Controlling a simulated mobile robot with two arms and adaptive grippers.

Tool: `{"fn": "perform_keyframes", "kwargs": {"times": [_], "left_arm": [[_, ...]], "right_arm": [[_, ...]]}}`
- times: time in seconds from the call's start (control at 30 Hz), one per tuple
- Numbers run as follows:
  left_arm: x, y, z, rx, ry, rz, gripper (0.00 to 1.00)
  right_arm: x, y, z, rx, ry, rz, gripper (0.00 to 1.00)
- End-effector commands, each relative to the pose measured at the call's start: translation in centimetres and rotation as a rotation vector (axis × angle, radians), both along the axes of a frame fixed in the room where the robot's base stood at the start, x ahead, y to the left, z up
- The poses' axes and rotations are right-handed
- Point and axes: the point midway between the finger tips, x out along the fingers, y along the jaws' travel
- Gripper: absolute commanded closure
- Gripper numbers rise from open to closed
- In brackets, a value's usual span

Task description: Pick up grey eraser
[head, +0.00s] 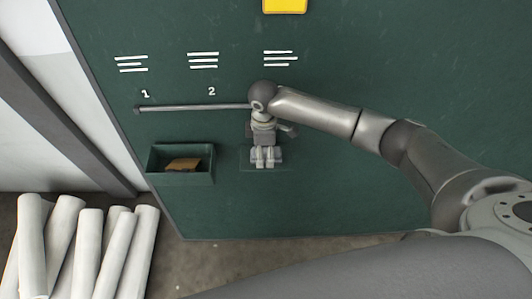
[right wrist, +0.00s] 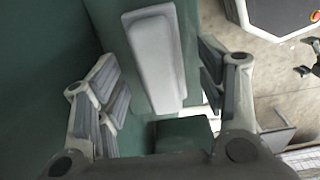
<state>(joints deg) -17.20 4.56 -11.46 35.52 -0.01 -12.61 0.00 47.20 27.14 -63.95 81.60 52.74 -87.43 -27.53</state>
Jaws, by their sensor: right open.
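The grey eraser (right wrist: 155,55) shows in the right wrist view as a light grey block with rounded corners, against a dark green surface. My right gripper (head: 265,158) is open in front of the green board (head: 330,190) in the head view. In the right wrist view its two fingers (right wrist: 160,78) stand one on each side of the eraser, with a gap on both sides. In the head view the gripper hides the eraser. My left gripper is in neither view.
A green tray (head: 180,177) with a brown block (head: 183,164) is on the board left of my right gripper. A thin grey rail (head: 190,107) runs above it. A yellow object (head: 285,5) is at the top. White rolls (head: 82,255) stand at lower left.

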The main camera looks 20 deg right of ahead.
Motion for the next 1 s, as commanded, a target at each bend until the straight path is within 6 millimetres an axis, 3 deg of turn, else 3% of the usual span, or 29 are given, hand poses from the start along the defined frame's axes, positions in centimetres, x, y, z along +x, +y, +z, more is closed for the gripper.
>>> {"fn": "perform_keyframes", "kwargs": {"times": [0.27,0.63,1.0], "left_arm": [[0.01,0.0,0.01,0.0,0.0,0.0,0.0],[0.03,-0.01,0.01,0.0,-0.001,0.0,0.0],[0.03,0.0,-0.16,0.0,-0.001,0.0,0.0]], "right_arm": [[-0.01,0.0,-0.27,0.0,0.0,0.0,0.38],[-0.01,0.01,-0.24,0.0,0.0,0.0,0.85],[0.06,0.05,0.33,0.002,-0.002,0.0,0.85]]}}
